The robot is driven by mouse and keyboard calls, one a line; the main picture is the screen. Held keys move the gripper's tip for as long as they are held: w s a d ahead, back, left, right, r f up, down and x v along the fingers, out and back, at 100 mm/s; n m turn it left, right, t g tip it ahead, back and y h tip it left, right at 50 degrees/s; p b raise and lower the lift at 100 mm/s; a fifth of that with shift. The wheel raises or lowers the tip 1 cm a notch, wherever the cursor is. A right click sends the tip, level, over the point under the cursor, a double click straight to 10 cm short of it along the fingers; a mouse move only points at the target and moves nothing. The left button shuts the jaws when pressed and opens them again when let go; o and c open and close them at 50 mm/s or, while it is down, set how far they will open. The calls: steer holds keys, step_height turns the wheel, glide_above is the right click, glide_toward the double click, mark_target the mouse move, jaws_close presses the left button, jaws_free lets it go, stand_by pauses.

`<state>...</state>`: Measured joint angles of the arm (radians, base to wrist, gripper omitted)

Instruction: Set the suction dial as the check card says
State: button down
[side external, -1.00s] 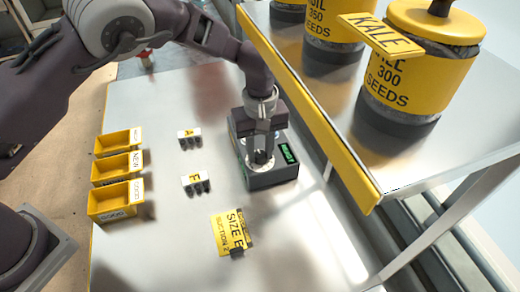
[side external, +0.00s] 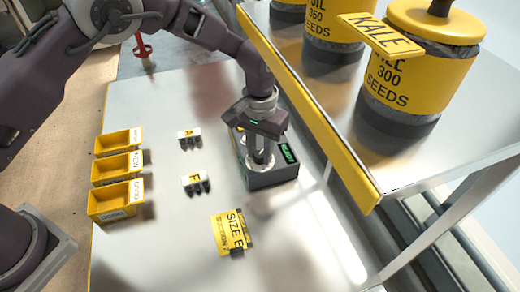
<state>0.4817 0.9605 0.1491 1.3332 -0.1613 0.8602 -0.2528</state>
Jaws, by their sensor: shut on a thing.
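The suction dial unit is a dark grey box (side external: 272,180) with a small green display (side external: 288,153), standing on the pale table. My gripper (side external: 260,163) points down over the box and is shut on the dial on its top face. The fingers hide most of the dial, and its setting cannot be read. The yellow check card (side external: 229,232) lies flat in front of the box. It reads "SIZE E" or similar, with "SUCTION 2" below. A dark clip or block covers its lower right corner.
Three yellow bins (side external: 116,202) stand in a column at the left. Two small labelled nozzle blocks, one upper (side external: 189,138) and one lower (side external: 195,182), lie between bins and dial unit. A raised shelf with a yellow edge (side external: 310,115) and seed jars (side external: 415,75) stands close on the right.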

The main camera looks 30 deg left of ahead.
mark_target(260, 154)
steer(key=shift+m, duration=1.1)
steer(key=shift+r, duration=0.1)
steer(key=c, duration=1.1)
jaws_free()
step_height(260, 154, up, 7)
